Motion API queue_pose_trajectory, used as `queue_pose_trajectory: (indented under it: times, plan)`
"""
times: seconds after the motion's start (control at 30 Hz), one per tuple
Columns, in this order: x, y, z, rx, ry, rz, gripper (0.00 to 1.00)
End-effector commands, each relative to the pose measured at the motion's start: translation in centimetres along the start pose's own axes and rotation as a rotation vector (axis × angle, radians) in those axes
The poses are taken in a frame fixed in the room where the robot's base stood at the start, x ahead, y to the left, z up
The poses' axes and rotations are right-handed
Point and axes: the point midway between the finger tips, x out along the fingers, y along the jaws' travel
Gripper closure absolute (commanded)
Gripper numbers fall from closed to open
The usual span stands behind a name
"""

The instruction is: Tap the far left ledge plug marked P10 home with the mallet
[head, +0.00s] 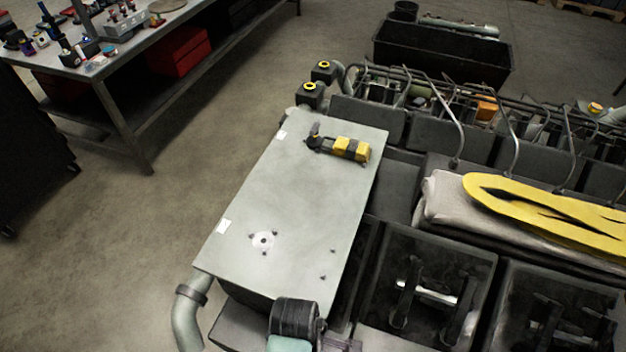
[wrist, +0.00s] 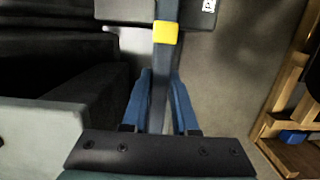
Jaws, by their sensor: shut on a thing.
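My gripper (wrist: 160,110) is seen in the wrist view, with its blue fingers shut on a grey bar-like handle, which I take for the mallet (wrist: 164,62). A yellow band circles the handle beyond the fingers. A dark block (wrist: 120,10) lies across the handle's far end, cut off by the top edge; whether it is the mallet's head or a part behind it, I cannot tell. A white tag (wrist: 208,6) at its right shows part of a "P". My gripper is not seen in the head view, and no P10 mark is legible there.
In the head view a grey plate (head: 308,205) bears a yellow and black tool (head: 350,149). Two black blocks with yellow rings (head: 310,93) (head: 323,70) stand beyond it. A workbench (head: 140,42) is at upper left. Floor is clear between. A wooden frame (wrist: 283,95) is right in the wrist view.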

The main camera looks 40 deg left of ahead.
Motion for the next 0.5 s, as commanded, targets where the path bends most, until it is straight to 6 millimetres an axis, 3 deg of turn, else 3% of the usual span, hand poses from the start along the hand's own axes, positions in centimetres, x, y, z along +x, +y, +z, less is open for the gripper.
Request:
queue_pose_trajectory:
  times: [0.4,0.5]
  plan:
    - [0.0,0.0,-0.1,-0.001,-0.001,0.001,1.0]
    - [1.6,0.0,-0.3,-0.001,-0.002,0.0,1.0]
